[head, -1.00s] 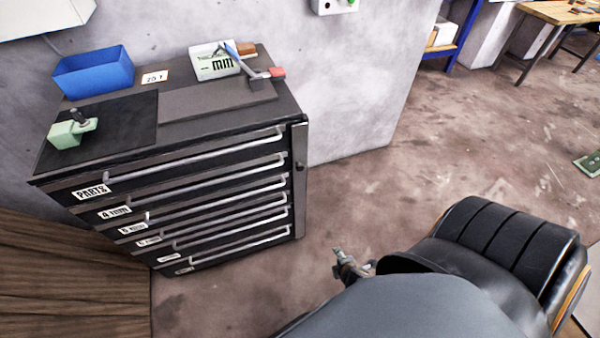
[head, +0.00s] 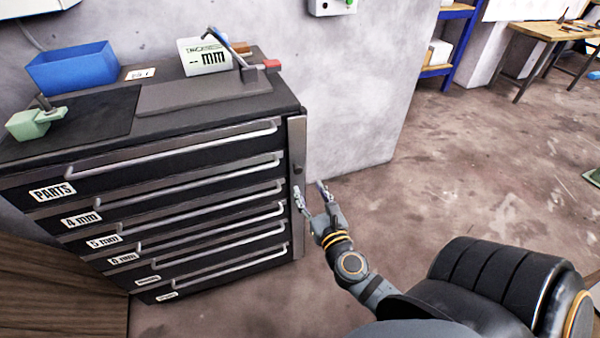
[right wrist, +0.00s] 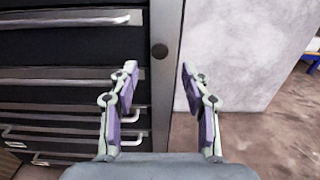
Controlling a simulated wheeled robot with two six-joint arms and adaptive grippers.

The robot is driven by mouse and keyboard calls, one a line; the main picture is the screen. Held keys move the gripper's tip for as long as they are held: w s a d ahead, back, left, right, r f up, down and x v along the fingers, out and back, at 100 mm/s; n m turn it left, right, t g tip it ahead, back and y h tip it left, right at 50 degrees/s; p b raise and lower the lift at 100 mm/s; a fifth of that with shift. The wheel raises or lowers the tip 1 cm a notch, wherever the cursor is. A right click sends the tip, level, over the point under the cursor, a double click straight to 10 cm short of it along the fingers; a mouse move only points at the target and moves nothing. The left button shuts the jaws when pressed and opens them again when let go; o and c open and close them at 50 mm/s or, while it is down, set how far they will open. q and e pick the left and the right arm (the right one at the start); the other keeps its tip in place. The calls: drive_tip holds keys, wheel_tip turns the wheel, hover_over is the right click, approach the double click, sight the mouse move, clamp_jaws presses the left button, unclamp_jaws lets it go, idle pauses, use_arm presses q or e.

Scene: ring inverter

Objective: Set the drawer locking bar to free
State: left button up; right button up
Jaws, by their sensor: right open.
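The drawer locking bar (head: 297,190) is a tall grey upright strip along the right front edge of the black drawer cabinet (head: 180,143). A dark round knob (head: 297,168) sits on its upper half. My right gripper (head: 311,191) is open and empty, close to the bar below the knob. In the right wrist view, the bar (right wrist: 163,100) and its knob (right wrist: 159,51) show beyond the two spread fingers (right wrist: 157,83); the knob lies above the gap between the fingertips, apart from them. My left gripper is not in view.
The cabinet drawers are shut, with long pale handles and labels. Floor right of the cabinet is clear.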

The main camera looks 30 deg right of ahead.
sight(299, 171)
drive_tip(key=p+x, duration=0.1)
drive_tip(key=x, duration=0.6)
drive_tip(key=shift+w, duration=0.4)
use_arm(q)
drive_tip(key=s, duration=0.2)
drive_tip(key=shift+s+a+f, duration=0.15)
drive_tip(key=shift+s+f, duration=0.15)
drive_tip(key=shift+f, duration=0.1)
use_arm(e)
drive_tip(key=shift+c, duration=0.4)
clamp_jaws()
